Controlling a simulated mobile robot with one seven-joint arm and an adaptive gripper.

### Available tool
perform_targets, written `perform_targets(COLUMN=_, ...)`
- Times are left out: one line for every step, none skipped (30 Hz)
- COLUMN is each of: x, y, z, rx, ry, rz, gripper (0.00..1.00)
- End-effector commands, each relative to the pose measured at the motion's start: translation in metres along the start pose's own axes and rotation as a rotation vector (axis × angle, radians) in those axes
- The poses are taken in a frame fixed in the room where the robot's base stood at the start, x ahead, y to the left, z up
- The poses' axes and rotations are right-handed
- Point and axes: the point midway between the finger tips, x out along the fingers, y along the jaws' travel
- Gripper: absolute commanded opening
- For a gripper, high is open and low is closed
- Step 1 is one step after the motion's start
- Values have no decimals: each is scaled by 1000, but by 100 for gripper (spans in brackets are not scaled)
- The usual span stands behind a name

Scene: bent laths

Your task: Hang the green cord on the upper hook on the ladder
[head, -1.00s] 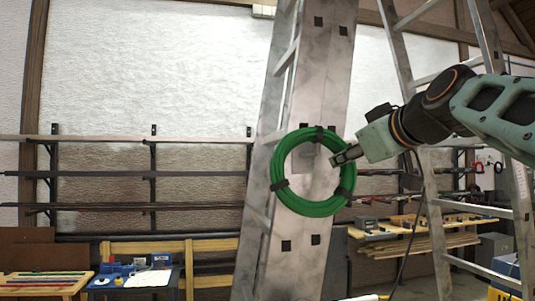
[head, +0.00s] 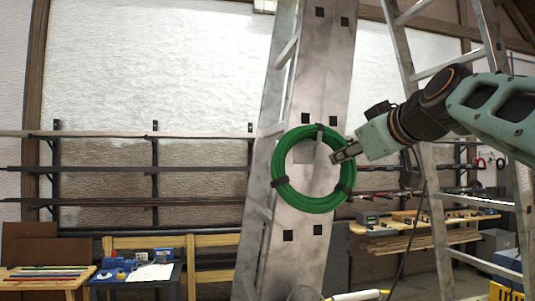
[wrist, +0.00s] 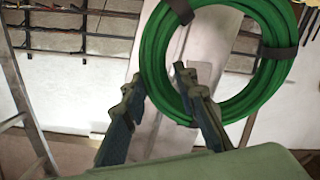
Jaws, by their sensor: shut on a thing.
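The green cord (head: 312,205) is a coil bound with several black bands. It hangs upright in front of the ladder's broad grey side rail (head: 329,65). My gripper (head: 339,155) is shut on the coil's right side in the head view. In the wrist view, my gripper's fingers (wrist: 158,76) stand on either side of the green cord (wrist: 152,46). A grey plate (wrist: 203,73) on the rail shows through the coil's opening. I cannot make out the upper hook clearly, nor whether the coil touches the rail.
A second ladder leg with rungs (head: 427,215) stands at the right behind my arm. Wall racks with long bars (head: 155,170) run behind. A blue table (head: 150,273) and a wooden bench (head: 45,280) stand at the lower left. A workbench (head: 440,217) is at the right.

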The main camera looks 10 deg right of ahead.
Motion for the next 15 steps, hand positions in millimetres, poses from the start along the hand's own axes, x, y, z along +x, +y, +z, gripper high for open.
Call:
perform_targets(x=0, y=0, z=-1, rx=1, ry=2, rz=1, gripper=0)
perform_targets(x=0, y=0, z=-1, rx=1, ry=2, rz=1, gripper=0)
perform_targets(x=0, y=0, z=-1, rx=1, ry=1, rz=1, gripper=0)
perform_targets(x=0, y=0, z=0, rx=1, ry=1, rz=1, gripper=0)
perform_targets(x=0, y=0, z=0, rx=1, ry=1, rz=1, gripper=30)
perform_targets(x=0, y=0, z=0, rx=0, ry=1, rz=1, gripper=34)
perform_targets(x=0, y=0, z=0, rx=0, ry=1, rz=1, gripper=38)
perform_targets(x=0, y=0, z=0, rx=0, ry=1, rz=1, gripper=41)
perform_targets(x=0, y=0, z=0, rx=0, ry=1, rz=1, gripper=45)
perform_targets(x=0, y=0, z=0, rx=0, ry=1, rz=1, gripper=47)
perform_targets(x=0, y=0, z=0, rx=0, ry=0, rz=0, gripper=47)
perform_targets(x=0, y=0, z=0, rx=0, ry=0, rz=0, gripper=47)
perform_targets(x=0, y=0, z=0, rx=0, ry=0, rz=0, gripper=47)
perform_targets(x=0, y=0, z=0, rx=0, ry=0, rz=0, gripper=47)
perform_targets(x=0, y=0, z=0, rx=0, ry=0, rz=0, gripper=47)
